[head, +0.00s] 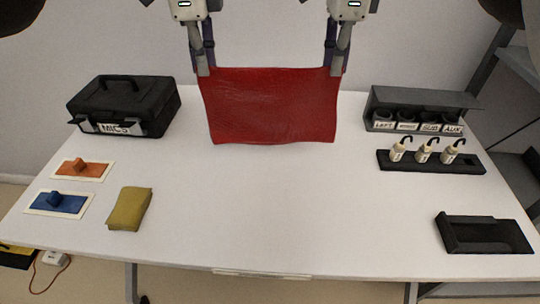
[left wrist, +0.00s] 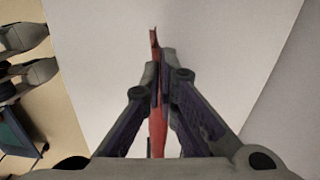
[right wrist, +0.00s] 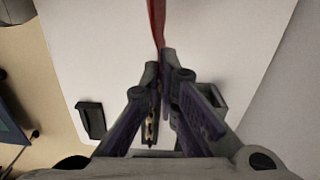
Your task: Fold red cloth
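The red cloth (head: 270,106) hangs spread out between my two grippers over the far middle of the white table. My left gripper (head: 203,70) is shut on its upper left corner, and my right gripper (head: 337,70) is shut on its upper right corner. In the left wrist view the cloth (left wrist: 158,130) shows edge-on as a thin red strip between the closed fingers (left wrist: 160,80). In the right wrist view the cloth (right wrist: 157,20) runs away from the closed fingers (right wrist: 159,65). I cannot tell whether its lower edge touches the table.
A black MICS case (head: 125,104) stands at the far left. Orange (head: 82,170) and blue (head: 60,203) pieces on pads and a folded yellow cloth (head: 129,209) lie at left. A labelled rack (head: 420,100), a bottle holder (head: 430,163) and a black tray (head: 485,235) are at right. The table's front middle is clear.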

